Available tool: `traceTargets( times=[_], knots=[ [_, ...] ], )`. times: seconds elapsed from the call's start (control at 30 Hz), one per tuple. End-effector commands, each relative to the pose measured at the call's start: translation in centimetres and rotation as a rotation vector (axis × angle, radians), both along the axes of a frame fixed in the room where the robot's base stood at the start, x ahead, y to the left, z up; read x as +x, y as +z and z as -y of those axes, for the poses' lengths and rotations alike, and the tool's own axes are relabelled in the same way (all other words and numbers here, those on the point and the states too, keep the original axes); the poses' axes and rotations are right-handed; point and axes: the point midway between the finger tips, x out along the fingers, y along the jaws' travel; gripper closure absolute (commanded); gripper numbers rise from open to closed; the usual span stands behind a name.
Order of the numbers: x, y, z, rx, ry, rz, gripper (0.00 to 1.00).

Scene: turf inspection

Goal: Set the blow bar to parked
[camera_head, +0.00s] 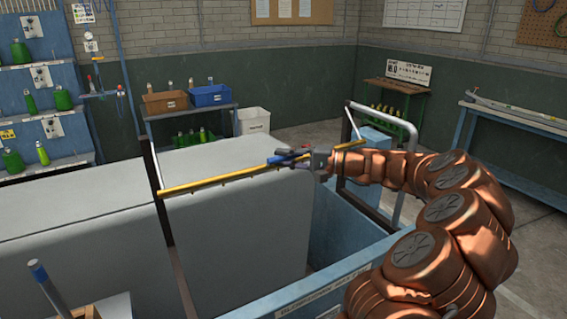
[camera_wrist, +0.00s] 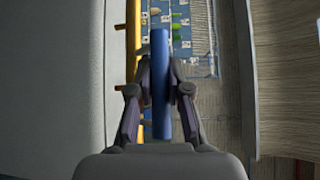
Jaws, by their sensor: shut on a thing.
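The blow bar (camera_head: 222,179) is a thin yellow bar with small nozzles. It spans between two dark uprights, above a large pale grey block (camera_head: 245,215). In the wrist view the yellow bar (camera_wrist: 132,50) runs along the left of my fingers. A blue handle (camera_wrist: 161,50) stands out beside the bar. My gripper (camera_head: 297,158) is at the bar's middle, with its two fingers shut on the blue handle. The fingers (camera_wrist: 161,92) lie on both sides of the handle in the wrist view. In the head view the fingers hide part of the handle and bar.
A blue tank wall (camera_head: 345,228) with a label stands under the bar's right half. A grey tubular frame (camera_head: 412,165) rises at its right end. A shelf with a brown bin (camera_head: 165,103) and a blue bin (camera_head: 210,95) stands behind. A blue workbench (camera_head: 520,145) stands far right.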

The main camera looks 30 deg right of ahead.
Motion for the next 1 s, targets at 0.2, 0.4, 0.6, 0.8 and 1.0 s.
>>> traceTargets(
  times=[0.2, 0.4, 0.6, 0.8, 1.0],
  knots=[
    [-0.8, 2.2, 0.0, -0.001, -0.002, 0.008, 1.00],
    [-1.2, 4.3, -0.1, -0.001, -0.001, 0.008, 1.00],
    [-1.3, 5.7, -0.1, -0.001, -0.002, 0.005, 1.00],
    [-1.3, 6.5, 0.0, -0.001, -0.004, 0.004, 1.00],
    [-1.3, 6.8, 0.0, 0.001, -0.004, 0.006, 1.00]
  ],
)
